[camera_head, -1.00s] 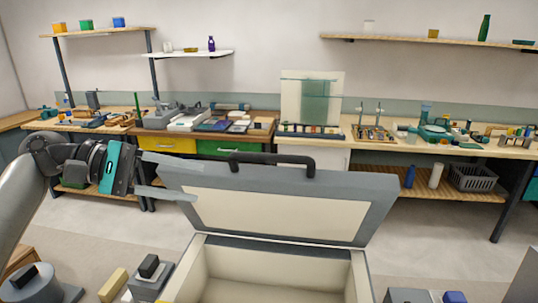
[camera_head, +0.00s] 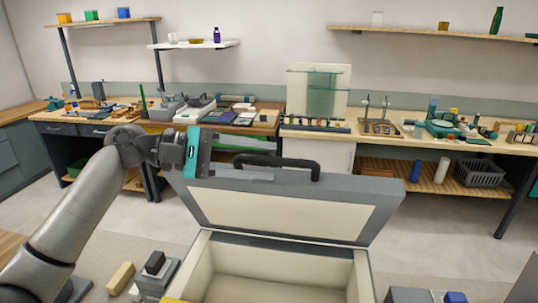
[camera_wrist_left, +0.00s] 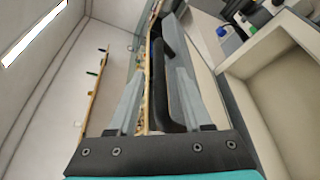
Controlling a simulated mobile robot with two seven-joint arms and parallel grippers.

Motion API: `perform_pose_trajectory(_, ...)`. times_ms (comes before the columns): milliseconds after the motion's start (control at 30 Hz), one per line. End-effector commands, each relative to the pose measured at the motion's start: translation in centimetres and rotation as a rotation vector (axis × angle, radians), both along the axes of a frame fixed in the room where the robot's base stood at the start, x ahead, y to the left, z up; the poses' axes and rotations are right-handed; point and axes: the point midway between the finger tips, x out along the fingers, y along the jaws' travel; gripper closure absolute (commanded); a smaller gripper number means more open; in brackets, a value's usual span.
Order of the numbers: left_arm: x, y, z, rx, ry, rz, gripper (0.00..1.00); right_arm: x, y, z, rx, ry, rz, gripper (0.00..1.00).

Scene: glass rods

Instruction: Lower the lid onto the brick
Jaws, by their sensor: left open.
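The grey lid (camera_head: 290,207) with a cream inner panel stands raised, tilted back, at the far side of the cream-lined box (camera_head: 283,289). A black handle (camera_head: 262,159) sits on its top edge. My left gripper (camera_head: 258,166) is open at the left part of the handle. In the left wrist view the handle (camera_wrist_left: 168,90) lies between the two spread fingers (camera_wrist_left: 160,62). A yellow piece (camera_head: 174,300) shows at the bottom edge by the box's left front; I cannot tell whether it is the brick. My right gripper is not in view.
Left of the box are a tan block (camera_head: 121,278) and a black block (camera_head: 155,262) on a grey one. A blue block (camera_head: 455,298) is at bottom right. Cluttered workbenches (camera_head: 455,143) line the back wall. Open floor (camera_head: 440,228) lies between.

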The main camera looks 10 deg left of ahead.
Motion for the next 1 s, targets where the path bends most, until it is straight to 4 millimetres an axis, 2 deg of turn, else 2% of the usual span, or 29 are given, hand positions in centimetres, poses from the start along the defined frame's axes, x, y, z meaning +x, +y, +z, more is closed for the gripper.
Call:
perform_pose_trajectory(200, 0.6, -1.6, -0.3, 0.000, 0.000, 0.000, 0.50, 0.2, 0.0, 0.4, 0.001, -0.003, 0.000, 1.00)
perform_pose_trajectory(500, 0.6, -1.8, -0.4, 0.000, 0.000, 0.000, 0.52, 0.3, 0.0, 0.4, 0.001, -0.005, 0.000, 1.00)
perform_pose_trajectory(933, 0.6, -1.7, -0.4, 0.001, 0.000, 0.001, 1.00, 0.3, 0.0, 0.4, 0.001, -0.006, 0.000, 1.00)
perform_pose_trajectory(1000, 0.6, -1.7, -0.4, 0.001, 0.000, 0.001, 1.00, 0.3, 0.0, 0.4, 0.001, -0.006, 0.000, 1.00)
